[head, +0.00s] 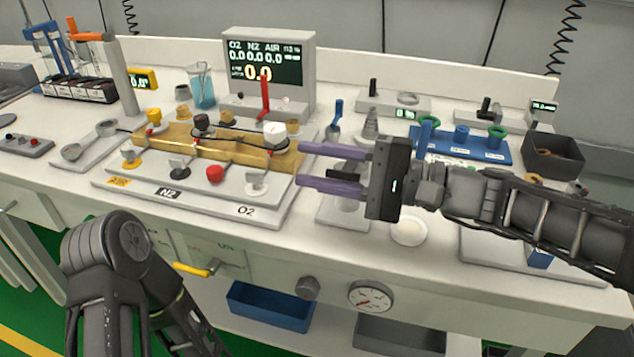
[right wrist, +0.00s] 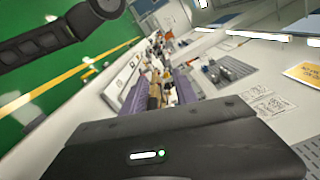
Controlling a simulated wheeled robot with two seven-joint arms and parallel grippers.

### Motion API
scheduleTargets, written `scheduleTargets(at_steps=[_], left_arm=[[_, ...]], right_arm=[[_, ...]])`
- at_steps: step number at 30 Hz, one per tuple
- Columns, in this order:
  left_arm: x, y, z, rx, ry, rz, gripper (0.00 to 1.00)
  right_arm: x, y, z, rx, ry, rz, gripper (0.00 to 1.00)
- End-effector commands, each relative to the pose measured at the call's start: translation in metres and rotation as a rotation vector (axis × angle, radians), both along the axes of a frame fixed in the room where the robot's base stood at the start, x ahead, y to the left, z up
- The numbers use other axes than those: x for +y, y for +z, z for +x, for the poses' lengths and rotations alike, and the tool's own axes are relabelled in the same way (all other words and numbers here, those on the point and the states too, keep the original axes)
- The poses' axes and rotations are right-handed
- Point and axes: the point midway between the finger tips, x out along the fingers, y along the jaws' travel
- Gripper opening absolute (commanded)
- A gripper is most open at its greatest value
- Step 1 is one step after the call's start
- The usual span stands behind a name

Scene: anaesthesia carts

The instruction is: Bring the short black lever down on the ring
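My right gripper (head: 300,168) comes in from the right in the head view, its two purple fingers apart and pointing left, just right of the brass gas manifold. It hangs over a small grey plate (head: 340,208). A dark part (head: 350,168) shows between the fingers near the palm; I cannot tell whether it is the short black lever. Another short black lever (head: 373,88) stands upright on a grey box behind. I cannot make out the ring; the gripper may hide it. In the right wrist view the fingers (right wrist: 160,88) are also apart. My left gripper is outside the views.
A blue rack (head: 460,145) and a dark bin (head: 553,158) are to the right. A white round dish (head: 408,232) lies in front, near the bench edge.

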Motion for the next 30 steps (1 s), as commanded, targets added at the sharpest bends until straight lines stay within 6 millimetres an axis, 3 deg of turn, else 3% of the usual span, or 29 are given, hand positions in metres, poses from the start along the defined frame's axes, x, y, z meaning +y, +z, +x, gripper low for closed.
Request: scheduleTargets(at_steps=[1, 6, 17, 23, 30], left_arm=[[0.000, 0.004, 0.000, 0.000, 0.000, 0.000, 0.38], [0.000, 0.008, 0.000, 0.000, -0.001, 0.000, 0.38], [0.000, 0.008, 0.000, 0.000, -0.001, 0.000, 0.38], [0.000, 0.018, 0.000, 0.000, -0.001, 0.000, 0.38], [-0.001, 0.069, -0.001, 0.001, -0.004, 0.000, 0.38]], right_arm=[[0.000, 0.012, 0.000, -0.004, 0.000, -0.001, 0.34], [0.000, 0.033, 0.000, -0.001, 0.000, 0.000, 0.34], [0.000, 0.037, 0.000, 0.001, 0.000, 0.000, 0.33], [-0.001, 0.046, 0.001, 0.002, -0.003, 0.001, 0.17], [-0.016, 0.097, 0.010, 0.003, -0.040, -0.001, 0.00]])
